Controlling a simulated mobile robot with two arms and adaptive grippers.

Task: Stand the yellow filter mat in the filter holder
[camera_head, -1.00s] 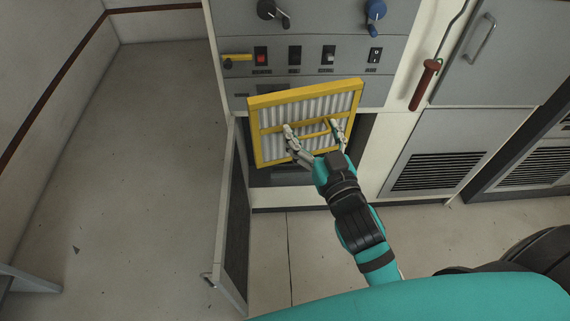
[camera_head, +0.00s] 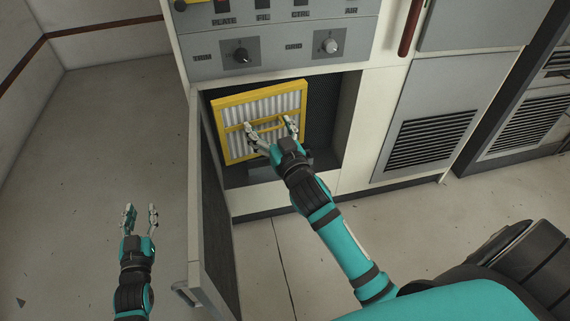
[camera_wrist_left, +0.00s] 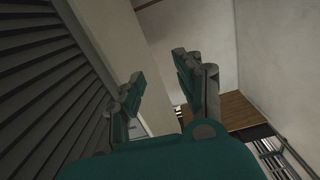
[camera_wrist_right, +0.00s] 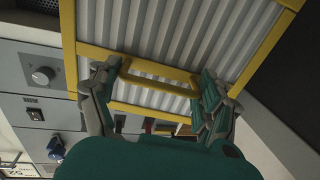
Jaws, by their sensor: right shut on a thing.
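The yellow filter mat (camera_head: 262,100) is a yellow frame with white pleats. It is upright, slightly tilted, at the open recess (camera_head: 347,115) low in the rack. My right gripper (camera_head: 270,130) is shut on the mat's yellow handle bar; the right wrist view also shows the mat (camera_wrist_right: 180,35) and the gripper (camera_wrist_right: 155,90) at the bar. A dark support (camera_head: 265,170) below the mat may be part of the filter holder; I cannot tell whether the mat touches it. My left gripper (camera_head: 140,218) is open and empty, left of the open door, also in the left wrist view (camera_wrist_left: 155,85).
The recess door (camera_head: 212,200) stands open on the left, between my arms. Knobs (camera_head: 240,55) sit on the panel above the recess. A vented cabinet (camera_head: 430,138) is to the right. The floor at left (camera_head: 110,130) is clear.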

